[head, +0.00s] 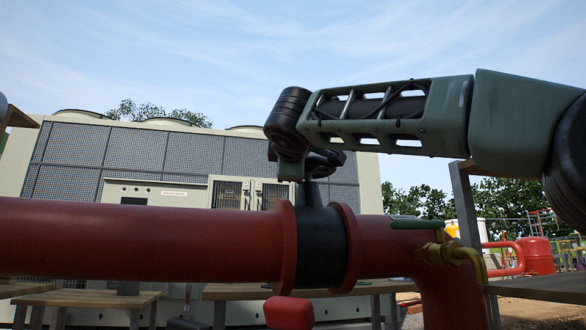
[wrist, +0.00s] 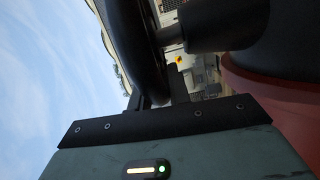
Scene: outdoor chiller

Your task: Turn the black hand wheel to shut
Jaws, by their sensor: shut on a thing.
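The black hand wheel (head: 328,159) shows small above the red pipe in the head view, partly hidden by my gripper. In the wrist view the wheel's dark curved rim (wrist: 136,42) is close up, with its stem (wrist: 215,27) to the right. My gripper (head: 300,172) reaches in from the upper right, at the wheel just above the black valve body (head: 320,248). In the wrist view my gripper (wrist: 160,92) has its fingers either side of the rim and is shut on it. The exact finger contact is dark.
The thick red pipe (head: 140,245) runs across the front, with red flanges beside the valve body. A green lever (head: 413,224) and brass valve (head: 450,252) sit to the right. A large chiller (head: 80,155) stands behind. Open sky lies above my arm.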

